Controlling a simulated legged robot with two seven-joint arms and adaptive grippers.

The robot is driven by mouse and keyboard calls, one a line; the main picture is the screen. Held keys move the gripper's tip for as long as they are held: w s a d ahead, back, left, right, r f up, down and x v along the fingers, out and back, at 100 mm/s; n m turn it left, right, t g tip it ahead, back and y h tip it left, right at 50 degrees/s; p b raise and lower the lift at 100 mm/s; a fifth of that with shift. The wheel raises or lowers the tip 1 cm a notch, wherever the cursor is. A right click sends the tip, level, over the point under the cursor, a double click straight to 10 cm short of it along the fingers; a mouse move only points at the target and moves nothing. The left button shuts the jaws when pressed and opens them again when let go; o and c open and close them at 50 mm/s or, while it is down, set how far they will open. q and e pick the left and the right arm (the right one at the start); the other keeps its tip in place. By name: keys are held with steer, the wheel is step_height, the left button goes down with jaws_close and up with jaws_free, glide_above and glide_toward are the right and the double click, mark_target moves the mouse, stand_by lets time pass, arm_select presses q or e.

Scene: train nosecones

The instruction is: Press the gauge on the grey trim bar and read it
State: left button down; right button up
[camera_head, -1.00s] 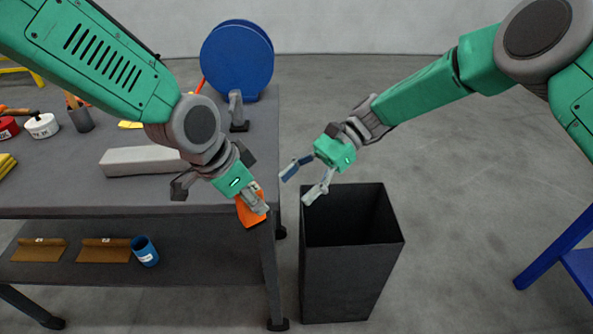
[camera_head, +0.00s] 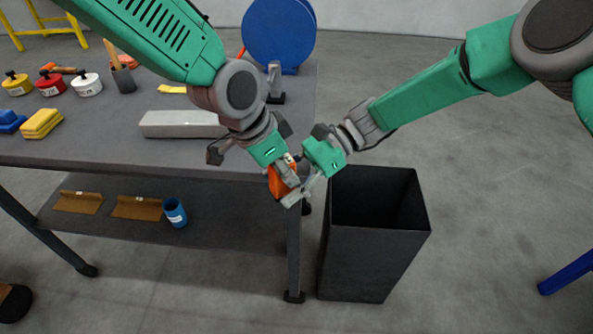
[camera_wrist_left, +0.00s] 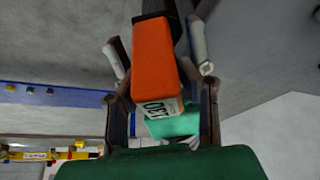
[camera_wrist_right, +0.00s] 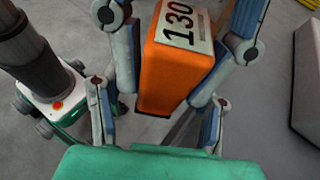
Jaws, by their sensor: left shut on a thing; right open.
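The orange gauge (camera_head: 281,182) has a white label reading 130, seen in the right wrist view (camera_wrist_right: 160,72) and upside down in the left wrist view (camera_wrist_left: 155,60). My left gripper (camera_head: 287,178) is shut on it, off the bench's front right corner. My right gripper (camera_head: 303,190) is open, its fingers on either side of the gauge; I cannot tell whether they touch it. The grey trim bar (camera_head: 180,124) lies flat on the bench, left of and behind the grippers, clear of the gauge.
A black open bin (camera_head: 375,240) stands on the floor right of the bench (camera_head: 110,150). Brown brackets and a blue cup (camera_head: 175,212) sit on the lower shelf.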

steer(key=shift+a+f, duration=0.1)
steer(key=shift+a, duration=0.1)
jaws_close()
arm_select(q)
steer(key=c, duration=1.1)
jaws_free()
steer(key=shift+o, duration=0.2)
steer(key=shift+s, duration=0.1)
